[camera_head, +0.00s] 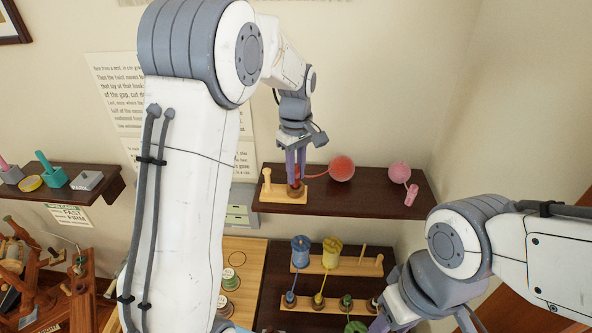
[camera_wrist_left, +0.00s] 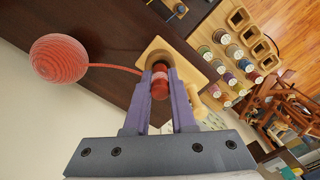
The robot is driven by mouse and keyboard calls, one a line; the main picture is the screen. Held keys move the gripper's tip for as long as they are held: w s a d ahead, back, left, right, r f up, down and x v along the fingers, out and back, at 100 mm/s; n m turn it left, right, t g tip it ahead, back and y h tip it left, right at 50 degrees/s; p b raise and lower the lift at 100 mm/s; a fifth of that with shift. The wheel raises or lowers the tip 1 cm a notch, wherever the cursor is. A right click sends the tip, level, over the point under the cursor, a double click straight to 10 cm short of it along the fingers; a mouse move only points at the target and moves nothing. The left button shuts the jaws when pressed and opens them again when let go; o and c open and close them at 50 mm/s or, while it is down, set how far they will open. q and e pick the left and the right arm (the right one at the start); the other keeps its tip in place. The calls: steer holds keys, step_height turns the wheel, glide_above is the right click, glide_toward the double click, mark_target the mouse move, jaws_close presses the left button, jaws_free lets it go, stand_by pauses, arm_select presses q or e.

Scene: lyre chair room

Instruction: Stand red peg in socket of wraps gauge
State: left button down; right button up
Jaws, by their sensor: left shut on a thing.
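The wraps gauge (camera_head: 284,193) is a light wooden block with a pale upright post (camera_head: 266,180), on the dark upper shelf. My left gripper (camera_head: 295,178) points down over its right part and is shut on the red peg (camera_wrist_left: 160,82). In the left wrist view the purple fingers (camera_wrist_left: 160,95) flank the peg, and its far end is at the gauge's wood (camera_wrist_left: 158,48). The socket is hidden, so I cannot tell how deep the peg sits. A red cord runs from the peg to a red yarn ball (camera_head: 341,168). My right gripper (camera_head: 420,325) is cut off at the bottom edge.
A pink ball (camera_head: 399,172) and pink peg (camera_head: 411,195) are at the shelf's right end. Below, another dark surface holds wooden racks (camera_head: 336,265) with blue and yellow spools. The shelf between the red and pink balls is clear.

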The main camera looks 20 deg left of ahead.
arm_select(q)
steer(key=shift+f+b, duration=0.5)
steer(key=shift+f, duration=0.4)
steer(key=c, duration=0.7)
jaws_free()
steer(key=shift+r, duration=0.1)
step_height(320, 180, up, 10)
steer(key=shift+r+b, duration=0.2)
steer(key=shift+b, duration=0.8)
steer(key=s+d+f+m+b, duration=0.2)
steer(key=s+d+f+m, duration=0.25)
steer(key=s+d, duration=0.25)
steer(key=s+d+f+m+b, duration=0.2)
steer(key=s+d+f+m, duration=0.2)
steer(key=s+d+m, duration=0.25)
steer(key=s+f+m, duration=0.2)
steer(key=s+m, duration=0.1)
steer(key=s, duration=0.2)
steer(key=s+d+f+m+b, duration=0.1)
steer(key=s+f+m, duration=0.1)
steer(key=s, duration=0.3)
steer(key=s+d+f+m+h, duration=0.1)
steer(key=s+f+m, duration=0.2)
steer(key=s+f, duration=0.1)
steer(key=shift+s+f+m+b, duration=0.1)
steer(key=shift+s+m+b, duration=0.25)
steer(key=shift+s, duration=0.5)
